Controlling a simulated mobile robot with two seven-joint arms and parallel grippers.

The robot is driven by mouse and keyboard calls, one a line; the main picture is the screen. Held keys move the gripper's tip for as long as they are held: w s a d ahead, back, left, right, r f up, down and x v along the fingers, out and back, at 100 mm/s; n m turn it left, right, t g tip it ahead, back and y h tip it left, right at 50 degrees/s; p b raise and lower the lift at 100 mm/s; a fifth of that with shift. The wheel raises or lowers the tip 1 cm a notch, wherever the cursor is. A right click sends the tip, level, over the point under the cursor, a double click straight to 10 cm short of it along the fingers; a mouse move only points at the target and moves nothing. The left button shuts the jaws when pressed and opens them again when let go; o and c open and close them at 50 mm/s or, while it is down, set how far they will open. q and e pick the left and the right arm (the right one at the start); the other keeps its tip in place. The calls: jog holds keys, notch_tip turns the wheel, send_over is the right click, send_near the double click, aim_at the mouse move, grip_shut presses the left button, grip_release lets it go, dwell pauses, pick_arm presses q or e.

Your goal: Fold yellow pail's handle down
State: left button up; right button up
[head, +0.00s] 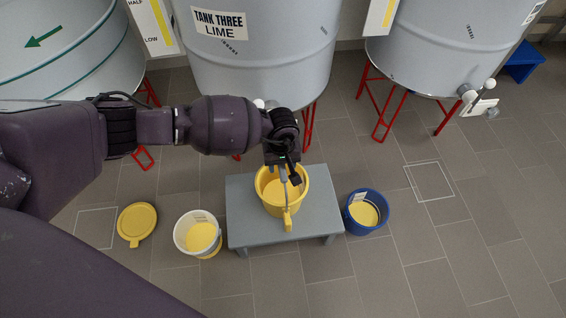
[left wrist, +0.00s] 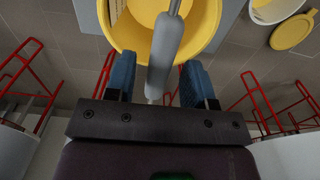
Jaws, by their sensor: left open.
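The yellow pail (head: 264,196) stands on a low grey stool (head: 241,232), and its yellow spout or lip (head: 288,219) points to the front. Its wire handle with a grey grip stands over the mouth; the grip (left wrist: 166,48) shows large in the left wrist view. My left gripper (head: 288,173) is above the pail's back part, pointing down. In the left wrist view, its blue fingers (left wrist: 160,82) are open, one on each side of the grip, with gaps visible. The gripper hides part of the handle in the head view. My right gripper is not in view.
A white pail (head: 181,236) with yellow contents stands left of the stool, and a blue pail (head: 380,222) right of it. A yellow lid (head: 137,222) lies on the floor. Large tanks (head: 262,70) on red legs stand behind.

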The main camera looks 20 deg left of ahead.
pick_arm(q)
jog(key=shift+c, duration=0.2)
jog(key=shift+f, duration=0.1)
grip_shut()
jog(key=shift+d, duration=0.15)
